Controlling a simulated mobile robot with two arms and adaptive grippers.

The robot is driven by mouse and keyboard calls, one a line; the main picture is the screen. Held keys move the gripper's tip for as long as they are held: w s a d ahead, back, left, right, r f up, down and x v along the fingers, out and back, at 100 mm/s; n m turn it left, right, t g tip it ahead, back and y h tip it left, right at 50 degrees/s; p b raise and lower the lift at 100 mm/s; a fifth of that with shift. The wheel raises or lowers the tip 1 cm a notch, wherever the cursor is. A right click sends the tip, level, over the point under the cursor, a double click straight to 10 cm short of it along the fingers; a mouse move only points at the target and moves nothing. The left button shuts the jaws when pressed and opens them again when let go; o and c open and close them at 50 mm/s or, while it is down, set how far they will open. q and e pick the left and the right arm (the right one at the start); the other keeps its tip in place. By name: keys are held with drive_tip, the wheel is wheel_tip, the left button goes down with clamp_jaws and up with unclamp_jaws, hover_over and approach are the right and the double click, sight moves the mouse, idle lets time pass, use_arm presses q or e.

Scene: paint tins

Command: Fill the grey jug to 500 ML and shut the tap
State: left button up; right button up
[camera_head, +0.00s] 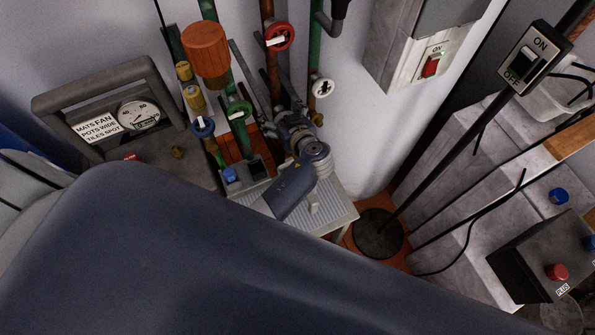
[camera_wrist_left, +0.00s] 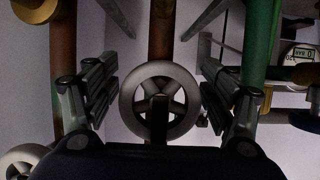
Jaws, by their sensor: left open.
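My left gripper (camera_head: 291,120) is in front of the pipes on the back wall, above a small ribbed table (camera_head: 338,212). In the left wrist view my open left gripper (camera_wrist_left: 158,98) has one finger on each side of a grey spoked handwheel (camera_wrist_left: 133,112). I cannot tell whether the fingers touch it. I cannot make out the grey jug. My right gripper is not in view.
A grey panel with a gauge (camera_head: 139,115) stands at the left. A pole with an ON/OFF switch (camera_head: 530,61) rises from a round base (camera_head: 378,233). A dark button box (camera_head: 545,262) is at the right. My left arm covers the lower left.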

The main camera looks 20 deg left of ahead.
use_arm(q)
drive_tip(key=shift+s+d+f+b, duration=0.1)
drive_tip(key=shift+s+d+b, duration=0.5)
drive_tip(key=shift+s+d, duration=1.7)
drive_tip(key=shift+d, duration=0.3)
